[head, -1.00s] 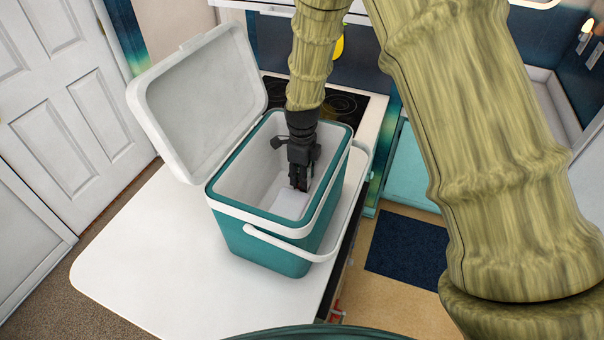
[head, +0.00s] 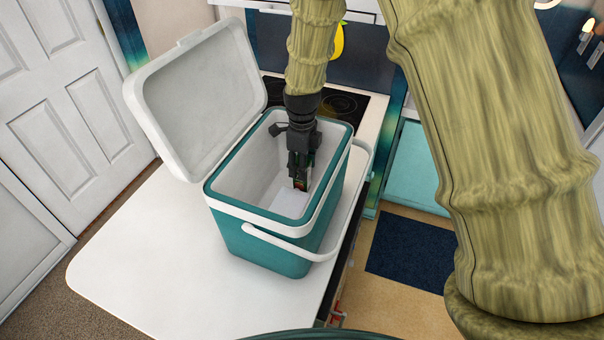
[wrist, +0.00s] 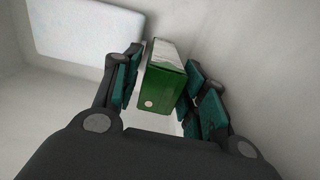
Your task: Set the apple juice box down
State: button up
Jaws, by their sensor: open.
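The apple juice box is a green carton with a pale top. In the wrist view the juice box (wrist: 165,78) stands between the open fingers of my gripper (wrist: 160,90), with a gap visible on each side. In the head view my gripper (head: 300,182) reaches down inside the teal cooler (head: 262,250), and only a small piece of the carton shows at the fingertips. The carton is inside the cooler, near its floor; my fingers hide much of it, and I cannot tell how its base rests.
The cooler's white lid (head: 200,100) stands open at the left. A flat white block (wrist: 85,30) lies inside the cooler. The cooler's walls surround my gripper closely. The white countertop (head: 150,250) is bare at the left, and a black cooktop (head: 345,103) lies behind.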

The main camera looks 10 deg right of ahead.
jog(key=shift+r+b, duration=1.45)
jog(key=shift+r, duration=2.8)
